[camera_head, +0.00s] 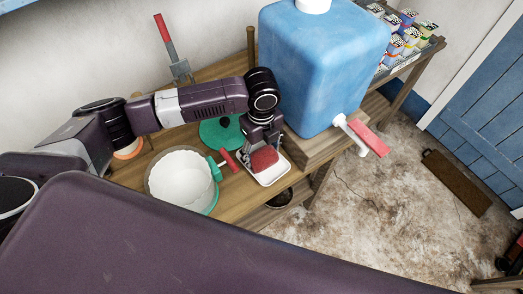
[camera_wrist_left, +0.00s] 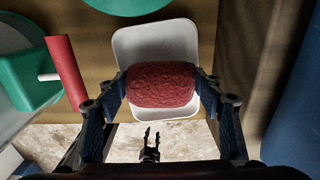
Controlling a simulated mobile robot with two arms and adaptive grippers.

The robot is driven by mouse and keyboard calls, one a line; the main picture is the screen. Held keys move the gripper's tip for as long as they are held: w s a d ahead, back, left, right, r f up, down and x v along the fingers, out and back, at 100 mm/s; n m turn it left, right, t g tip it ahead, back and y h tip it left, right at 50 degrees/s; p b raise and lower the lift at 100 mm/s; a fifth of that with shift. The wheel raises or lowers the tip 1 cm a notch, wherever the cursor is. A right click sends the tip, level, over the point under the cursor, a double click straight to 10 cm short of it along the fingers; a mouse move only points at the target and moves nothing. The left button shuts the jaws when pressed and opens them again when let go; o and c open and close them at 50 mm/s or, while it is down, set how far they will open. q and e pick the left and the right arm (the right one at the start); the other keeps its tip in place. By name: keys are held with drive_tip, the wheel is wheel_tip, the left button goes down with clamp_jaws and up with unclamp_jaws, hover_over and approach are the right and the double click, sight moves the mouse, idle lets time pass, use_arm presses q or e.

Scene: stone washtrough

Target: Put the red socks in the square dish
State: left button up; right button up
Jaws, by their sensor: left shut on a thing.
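The red socks (camera_head: 264,158), a rolled bundle, are between the fingers of my left gripper (camera_head: 262,148). In the left wrist view the fingers close on both ends of the bundle (camera_wrist_left: 161,85). The white square dish (camera_head: 274,176) lies under the gripper near the table's front edge. In the wrist view the dish (camera_wrist_left: 155,42) shows behind the bundle, which covers its middle. I cannot tell if the socks touch the dish. A small dark two-pronged shape (camera_wrist_left: 151,146) low in the wrist view may be my right gripper.
A white tub (camera_head: 183,183) and a red-handled green thing (camera_head: 224,164) stand left of the dish. A green disc (camera_head: 218,132) lies behind it. A big blue water container (camera_head: 322,70) with a red tap (camera_head: 369,135) stands close on the right.

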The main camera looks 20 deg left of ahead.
sight(262, 151)
use_arm(q)
drive_tip(key=o, duration=1.2)
drive_tip(key=shift+f, duration=0.1)
wheel_tip(262, 151, up, 12)
drive_tip(key=b, duration=0.2)
drive_tip(key=shift+r, duration=0.2)
